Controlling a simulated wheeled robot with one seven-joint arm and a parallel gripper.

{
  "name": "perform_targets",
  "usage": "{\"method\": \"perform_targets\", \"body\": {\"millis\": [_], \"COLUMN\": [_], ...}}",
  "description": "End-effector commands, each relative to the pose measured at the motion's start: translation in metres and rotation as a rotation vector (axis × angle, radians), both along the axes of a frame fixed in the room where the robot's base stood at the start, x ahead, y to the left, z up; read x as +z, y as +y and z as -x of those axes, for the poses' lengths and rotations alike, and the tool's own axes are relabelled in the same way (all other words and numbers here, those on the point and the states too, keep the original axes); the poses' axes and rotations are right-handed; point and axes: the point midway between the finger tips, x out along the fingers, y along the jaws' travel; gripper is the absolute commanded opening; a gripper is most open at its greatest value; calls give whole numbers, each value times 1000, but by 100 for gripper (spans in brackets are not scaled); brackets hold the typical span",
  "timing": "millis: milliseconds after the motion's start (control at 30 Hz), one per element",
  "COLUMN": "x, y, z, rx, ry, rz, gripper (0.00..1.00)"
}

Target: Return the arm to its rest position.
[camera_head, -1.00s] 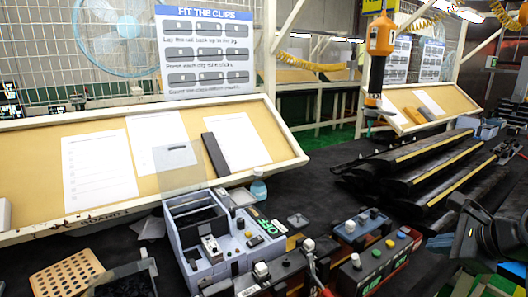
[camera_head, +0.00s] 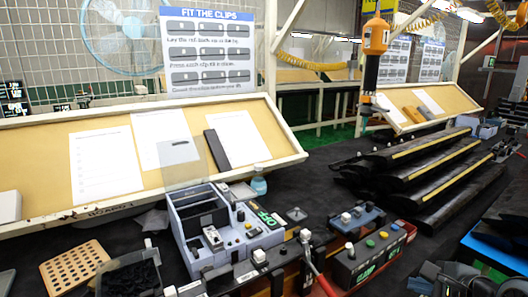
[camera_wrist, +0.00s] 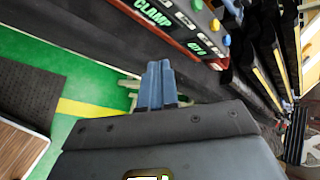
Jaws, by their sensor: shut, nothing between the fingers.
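My gripper (camera_wrist: 160,68) shows in the wrist view as two blue-grey fingers pressed together, with nothing between them. It points over a green floor, below the front edge of a dark bench. A control box (camera_wrist: 185,30) with CLAMP lettering and coloured buttons is ahead of the fingertips, apart from them. In the head view, dark grey parts of my arm show at the bottom right corner, cut off by the frame; the fingers cannot be made out clearly there.
The control box also shows in the head view (camera_head: 366,262), left of my arm. Long black trim pieces (camera_head: 420,160) lie stacked at right. A blue tray (camera_head: 492,257) stands at the right edge. A grey fixture (camera_head: 215,235) and perforated tan board (camera_head: 75,268) are on the bench.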

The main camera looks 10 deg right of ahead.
Motion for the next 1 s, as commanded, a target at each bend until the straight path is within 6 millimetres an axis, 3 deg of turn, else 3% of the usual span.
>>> {"method": "perform_targets", "body": {"millis": [233,500,767,1000], "x": [-53,-81,-76,-45], "y": [53,102,136,158], "z": [49,125,207,281], "rx": [164,376,596,800], "ry": [-38,-82,-121,-170], "rz": [261,640,1038,1420], "gripper": [0,0,0,0]}}
